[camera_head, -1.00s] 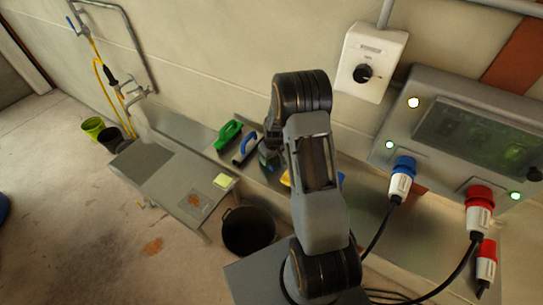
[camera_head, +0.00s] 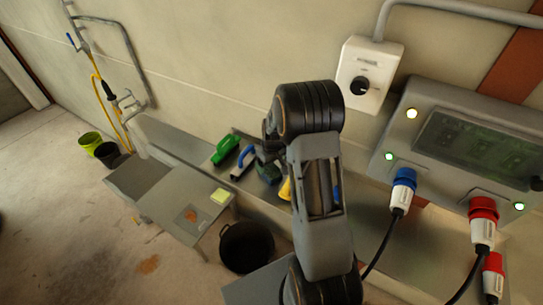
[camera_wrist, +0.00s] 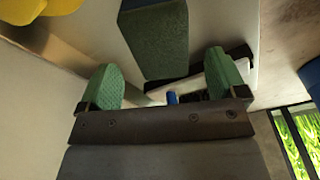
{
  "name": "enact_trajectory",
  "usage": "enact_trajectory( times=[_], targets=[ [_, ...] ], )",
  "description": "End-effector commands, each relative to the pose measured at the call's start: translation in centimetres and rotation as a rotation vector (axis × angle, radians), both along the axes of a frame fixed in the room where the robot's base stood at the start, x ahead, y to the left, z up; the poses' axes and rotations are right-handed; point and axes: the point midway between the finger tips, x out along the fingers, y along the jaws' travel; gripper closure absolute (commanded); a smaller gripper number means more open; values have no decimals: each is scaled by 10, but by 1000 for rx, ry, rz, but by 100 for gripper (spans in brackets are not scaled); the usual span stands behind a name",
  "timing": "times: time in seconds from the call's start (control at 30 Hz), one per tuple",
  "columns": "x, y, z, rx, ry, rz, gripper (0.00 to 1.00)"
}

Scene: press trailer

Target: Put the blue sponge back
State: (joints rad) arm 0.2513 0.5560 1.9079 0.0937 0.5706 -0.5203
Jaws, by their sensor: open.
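In the wrist view my gripper (camera_wrist: 163,80) is open, with two green textured fingertips apart and nothing held between them. Beyond the fingertips lies a block (camera_wrist: 155,42) with a dark green face and a blue-grey edge at the top. It may be the blue sponge, but I cannot be sure. In the head view a dark block (camera_head: 268,171) lies on the metal ledge near the arm. A blue thing (camera_head: 337,193) is mostly hidden behind my arm. My gripper is largely hidden among dark parts left of the arm in the head view.
A green brush (camera_head: 224,149) and a blue-handled tool (camera_head: 243,162) lie on the ledge (camera_head: 180,143). A yellow-green pad (camera_head: 220,196) lies on the lower metal top. A black bucket (camera_head: 246,247) stands below. A socket panel (camera_head: 460,140) with plugs and cables is at the right.

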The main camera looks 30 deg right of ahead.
Motion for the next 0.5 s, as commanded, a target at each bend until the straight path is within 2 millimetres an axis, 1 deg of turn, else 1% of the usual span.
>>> enact_trajectory(
  times=[0.1, 0.2, 0.43, 0.5],
  targets=[
    [-2, -1, 21, -1, -5, 0, 10],
    [-4, -1, 37, -1, -4, -1, 10],
    [-8, 0, 62, -1, -4, -2, 10],
    [-11, 4, 74, -4, -15, -6, 10]
  ],
)
